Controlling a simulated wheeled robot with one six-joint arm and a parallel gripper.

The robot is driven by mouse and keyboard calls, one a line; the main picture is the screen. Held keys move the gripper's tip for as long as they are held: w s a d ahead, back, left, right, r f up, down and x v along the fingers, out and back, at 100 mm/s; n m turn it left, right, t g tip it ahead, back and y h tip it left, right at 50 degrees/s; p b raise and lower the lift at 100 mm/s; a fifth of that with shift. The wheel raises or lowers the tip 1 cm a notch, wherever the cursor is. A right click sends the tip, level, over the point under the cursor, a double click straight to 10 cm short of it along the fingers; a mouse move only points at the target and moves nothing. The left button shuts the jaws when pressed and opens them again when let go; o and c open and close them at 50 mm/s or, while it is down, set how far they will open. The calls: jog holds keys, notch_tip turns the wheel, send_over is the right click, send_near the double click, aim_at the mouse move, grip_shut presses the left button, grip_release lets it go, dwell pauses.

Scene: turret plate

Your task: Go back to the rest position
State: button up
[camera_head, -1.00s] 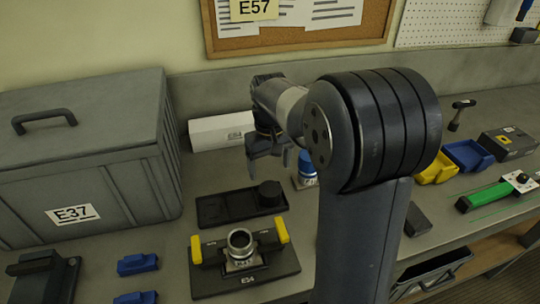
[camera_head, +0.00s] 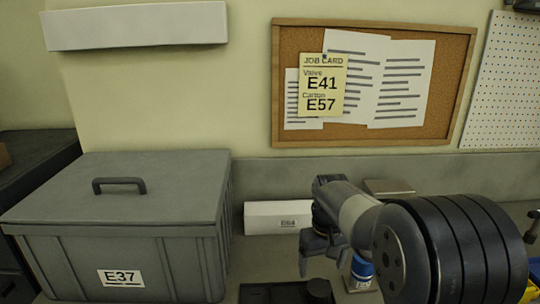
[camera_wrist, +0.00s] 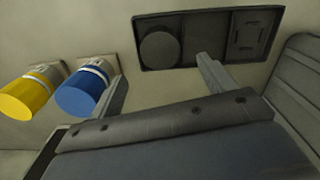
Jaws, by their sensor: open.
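My gripper (camera_head: 322,262) is raised above the bench in the head view, in front of a white carton marked E64 or similar. Its two fingers are apart in the wrist view (camera_wrist: 160,78), with nothing between them. A blue-capped item (camera_head: 361,268) stands just right of my gripper, partly hidden by my arm. In the wrist view the blue cap (camera_wrist: 82,92) and a yellow-capped item (camera_wrist: 30,95) lie to the left. A dark tray (camera_wrist: 205,38) with a round dark piece in it lies beyond the fingertips, apart from them.
A large grey case (camera_head: 120,245) marked E37 stands at the left. The white carton (camera_head: 275,217) stands at the back of the bench. A corkboard (camera_head: 450,80) with a job card (camera_head: 322,85) reading Valve E41, Carton E57 hangs on the wall. Air above the bench is clear.

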aim_at(319, 287)
notch_tip(319, 287, down, 9)
jog(key=shift+r, duration=0.1)
notch_tip(319, 287, up, 2)
jog(key=shift+r, duration=0.95)
jog(key=shift+f, duration=0.1)
